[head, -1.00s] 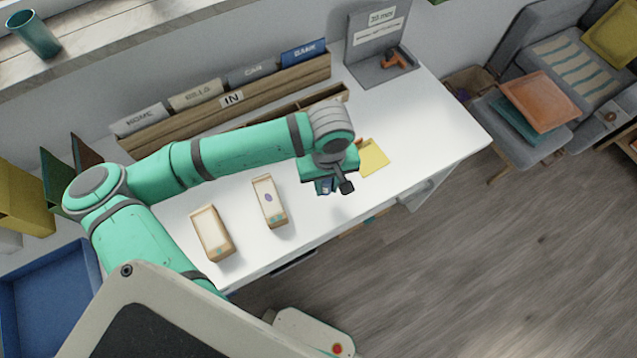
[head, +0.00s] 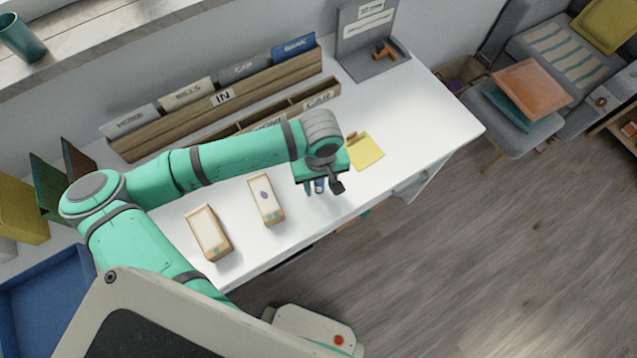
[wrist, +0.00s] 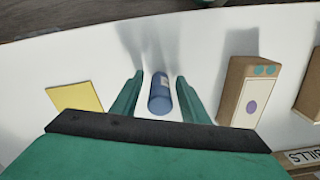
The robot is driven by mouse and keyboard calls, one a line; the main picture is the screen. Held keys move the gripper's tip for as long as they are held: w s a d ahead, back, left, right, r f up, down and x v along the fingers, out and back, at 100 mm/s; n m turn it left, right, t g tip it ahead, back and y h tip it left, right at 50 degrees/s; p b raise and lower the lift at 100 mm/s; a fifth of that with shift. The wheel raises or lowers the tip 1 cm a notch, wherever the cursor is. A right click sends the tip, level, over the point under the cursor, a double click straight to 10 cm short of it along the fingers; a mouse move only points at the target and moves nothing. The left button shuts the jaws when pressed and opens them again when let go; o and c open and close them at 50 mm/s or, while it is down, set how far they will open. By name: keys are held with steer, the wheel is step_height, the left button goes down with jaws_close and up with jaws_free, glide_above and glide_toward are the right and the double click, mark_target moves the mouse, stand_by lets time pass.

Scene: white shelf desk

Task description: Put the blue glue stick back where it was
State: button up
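The blue glue stick (wrist: 159,92) shows in the wrist view between the two green fingers of my gripper (wrist: 160,82). There is a visible gap on each side of it, so the gripper is open around it. The stick appears upright on the white desk. In the head view my gripper (head: 320,187) is low over the desk's front part, and the glue stick shows as a small blue piece (head: 320,184) between the fingers. Its lower end is hard to make out there.
A yellow note pad (head: 367,151) lies just right of my gripper. Two cardboard boxes (head: 266,200) (head: 208,232) stand to the left. Wooden file holders (head: 230,95) line the back. A grey stand with an orange item (head: 384,50) is at the far corner. The desk's right end is clear.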

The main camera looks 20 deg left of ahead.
steer(key=shift+a+r, duration=0.1)
step_height(320, 180, up, 12)
steer(key=shift+r, duration=0.1)
stand_by(0.5)
stand_by(0.5)
